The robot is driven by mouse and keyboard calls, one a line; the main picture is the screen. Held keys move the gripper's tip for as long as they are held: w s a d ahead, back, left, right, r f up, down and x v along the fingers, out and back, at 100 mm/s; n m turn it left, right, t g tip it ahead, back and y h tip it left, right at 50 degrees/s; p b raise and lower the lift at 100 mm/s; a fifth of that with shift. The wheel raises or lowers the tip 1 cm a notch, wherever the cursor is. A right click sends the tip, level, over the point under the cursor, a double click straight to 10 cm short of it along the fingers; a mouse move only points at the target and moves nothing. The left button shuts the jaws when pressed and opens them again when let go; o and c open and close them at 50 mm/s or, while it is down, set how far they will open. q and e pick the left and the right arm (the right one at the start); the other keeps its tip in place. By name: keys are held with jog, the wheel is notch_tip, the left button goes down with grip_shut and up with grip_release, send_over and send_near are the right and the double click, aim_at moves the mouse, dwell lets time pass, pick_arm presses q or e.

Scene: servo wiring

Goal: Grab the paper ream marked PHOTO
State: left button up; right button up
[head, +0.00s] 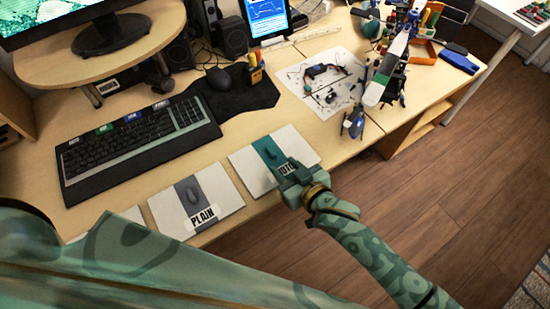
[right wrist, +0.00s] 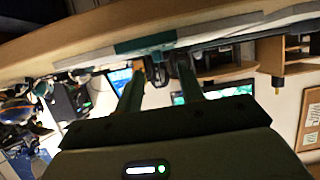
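The ream marked with a label ending in "OTO" (head: 248,166) lies flat near the desk's front edge in the head view. It is white with a teal band and a small raised lump; part of its label is hidden by my right gripper. The teal band also shows in the right wrist view (right wrist: 145,43). My right gripper (head: 287,172) is over the ream's front part, close to the label. In the right wrist view its two fingers (right wrist: 164,72) stand apart with a gap between them. I cannot tell whether they touch the ream. My left gripper is not in view.
A grey-banded ream marked PLAIN (head: 222,192) lies to the left, and another white ream (head: 130,214) is partly hidden. A keyboard (head: 135,147), mouse (head: 219,78) and black mat (head: 248,97) lie behind. Electronics on white paper (head: 295,75) are at the back right.

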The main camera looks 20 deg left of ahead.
aim_at(275, 156)
jog(key=b+x, duration=0.2)
jog(key=x, duration=0.3)
jog(key=shift+w+b, duration=0.35)
jog(key=shift+b, duration=0.05)
jog(key=shift+r, duration=0.1)
grip_shut()
